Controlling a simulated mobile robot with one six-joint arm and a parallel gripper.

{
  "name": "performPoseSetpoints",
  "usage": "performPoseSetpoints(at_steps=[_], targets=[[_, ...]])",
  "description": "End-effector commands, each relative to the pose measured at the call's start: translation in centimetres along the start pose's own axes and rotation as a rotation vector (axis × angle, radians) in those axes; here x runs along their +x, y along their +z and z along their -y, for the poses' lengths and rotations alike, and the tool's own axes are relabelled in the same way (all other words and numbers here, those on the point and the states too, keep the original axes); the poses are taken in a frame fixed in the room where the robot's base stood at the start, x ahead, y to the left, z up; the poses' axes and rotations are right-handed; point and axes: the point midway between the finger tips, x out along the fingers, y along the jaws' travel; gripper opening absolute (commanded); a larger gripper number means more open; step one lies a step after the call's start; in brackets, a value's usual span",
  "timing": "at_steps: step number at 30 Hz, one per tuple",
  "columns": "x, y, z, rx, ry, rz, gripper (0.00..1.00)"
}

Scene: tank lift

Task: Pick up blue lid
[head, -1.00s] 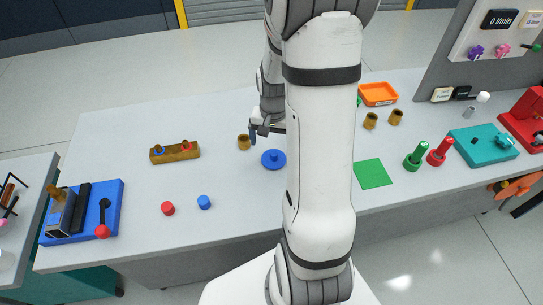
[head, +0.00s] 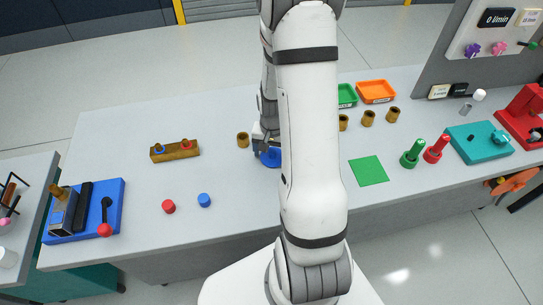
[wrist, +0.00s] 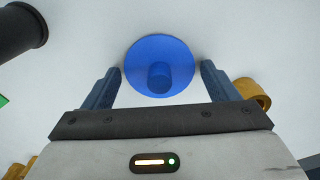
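The blue lid (head: 269,158) is a flat round disc lying on the grey table, partly hidden by my arm and gripper in the head view. In the wrist view the lid (wrist: 178,52) shows whole, with a short blue knob at its middle. My gripper (wrist: 160,70) is open and empty. Its two dark fingers stand apart on the left and right of the knob, near the lid's lower edge. In the head view my gripper (head: 263,142) is low over the lid. I cannot tell whether a finger touches it.
A brown cylinder (head: 242,140) stands close left of the lid; several more stand to the right. A red cap (head: 168,206) and a small blue cap (head: 204,200) lie front left. A green square (head: 368,171) and green and orange trays (head: 376,98) are right.

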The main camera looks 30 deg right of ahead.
Motion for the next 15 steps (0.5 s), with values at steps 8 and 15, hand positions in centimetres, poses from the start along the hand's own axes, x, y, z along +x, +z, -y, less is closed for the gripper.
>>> performPoseSetpoints(at_steps=[8,15], targets=[[-0.02,0.01,0.03,-0.001,0.0,0.0,0.58],[-0.03,0.01,0.04,-0.001,0.0,0.0,0.47]])
